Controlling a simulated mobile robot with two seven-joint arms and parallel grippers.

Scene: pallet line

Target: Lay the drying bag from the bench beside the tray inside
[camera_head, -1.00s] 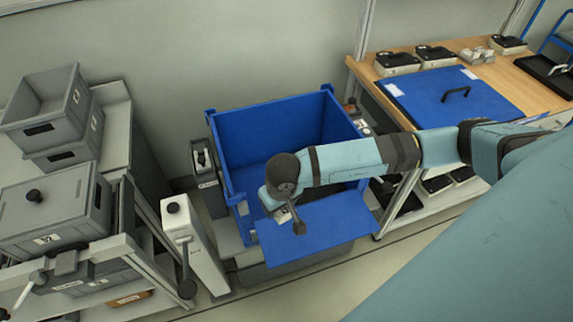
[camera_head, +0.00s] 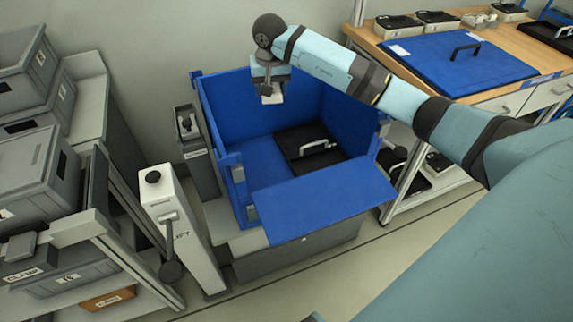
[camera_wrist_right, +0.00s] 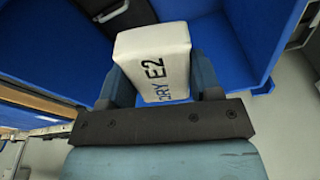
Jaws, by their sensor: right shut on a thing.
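The drying bag (camera_wrist_right: 153,60) is a small white block lettered "DRY E2" in the right wrist view. My right gripper (camera_wrist_right: 160,82) is shut on it, one finger on each side. In the head view the bag (camera_head: 271,96) hangs below the gripper (camera_head: 269,84), raised over the back left part of the open blue crate (camera_head: 222,118). A black tray (camera_head: 328,157) with a pale handle lies on the crate floor, right of centre. Blue floor shows to the tray's left. My left gripper is not in view.
The crate's front flap (camera_head: 325,200) is folded down outward. A white post (camera_head: 180,230) with a lever stands at the left front, beside shelves of grey bins (camera_head: 35,180). A wooden bench (camera_head: 490,50) with a blue lid (camera_head: 455,72) stands at the right.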

